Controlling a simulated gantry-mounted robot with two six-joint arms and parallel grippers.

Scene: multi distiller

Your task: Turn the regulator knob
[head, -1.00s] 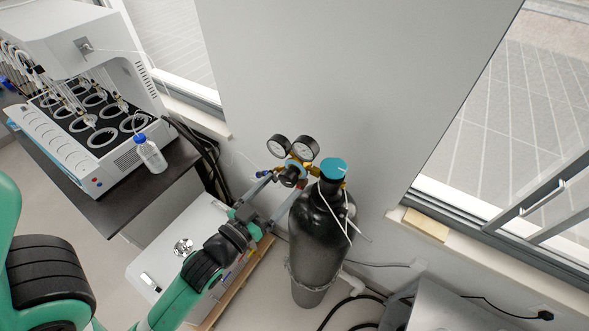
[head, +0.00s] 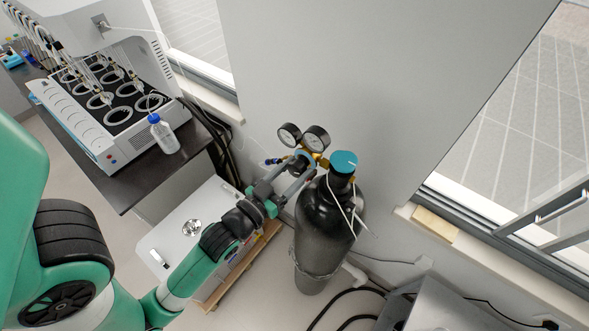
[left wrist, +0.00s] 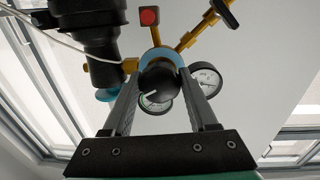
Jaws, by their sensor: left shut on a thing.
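The regulator knob (left wrist: 158,82) is black and round with a white mark on its face. It sits in a blue ring on the brass regulator of a dark gas cylinder (head: 325,235). My left gripper (left wrist: 160,88) is shut on the knob, with one finger on each side of it. In the head view the left gripper (head: 300,168) reaches the regulator from the lower left, and the fingers partly hide the knob. Two round pressure gauges (head: 316,139) stand just above it. My right gripper is not in view.
The cylinder has a teal-topped valve (head: 343,162) and a loose white tie. A white distiller (head: 85,105) and a blue-capped bottle (head: 163,137) stand on a dark bench at left. A white box (head: 205,225) lies below my left arm. The wall is close behind.

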